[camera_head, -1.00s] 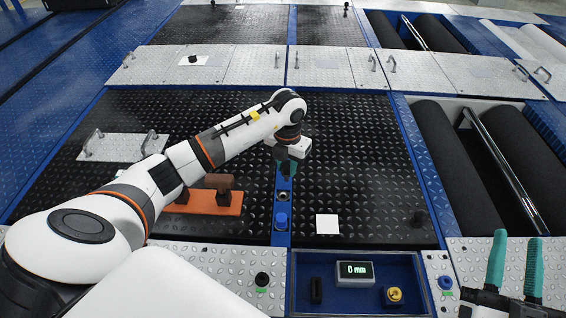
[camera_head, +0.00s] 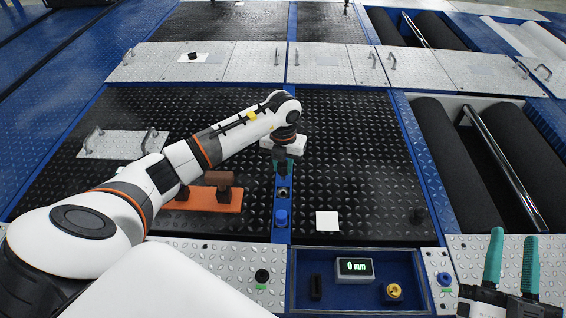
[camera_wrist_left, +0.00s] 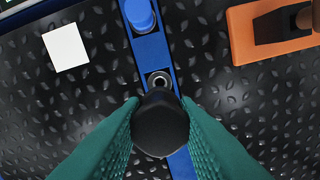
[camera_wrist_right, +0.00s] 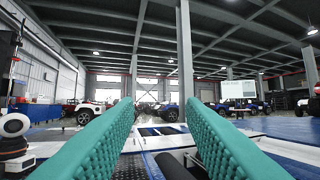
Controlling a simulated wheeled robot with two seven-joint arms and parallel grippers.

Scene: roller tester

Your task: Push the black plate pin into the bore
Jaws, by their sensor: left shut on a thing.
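My left gripper (camera_head: 283,170) is shut on the black plate pin (camera_wrist_left: 161,122), whose dark rounded head shows between the green fingers in the left wrist view. The bore (camera_wrist_left: 159,83) is a metal-ringed hole in the blue strip, and it also shows in the head view (camera_head: 283,193). In the left wrist view the pin's head partly overlaps the near edge of the bore's ring. The pin's lower end is hidden, so I cannot tell whether it touches the strip. My right gripper (camera_head: 511,265) is open and empty at the right front.
A blue pin (camera_head: 281,217) stands on the strip just in front of the bore. An orange block with a brown handle (camera_head: 215,200) lies to the left. A white square (camera_head: 327,222) lies to the right. A display reading 0 mm (camera_head: 354,268) sits in the front tray.

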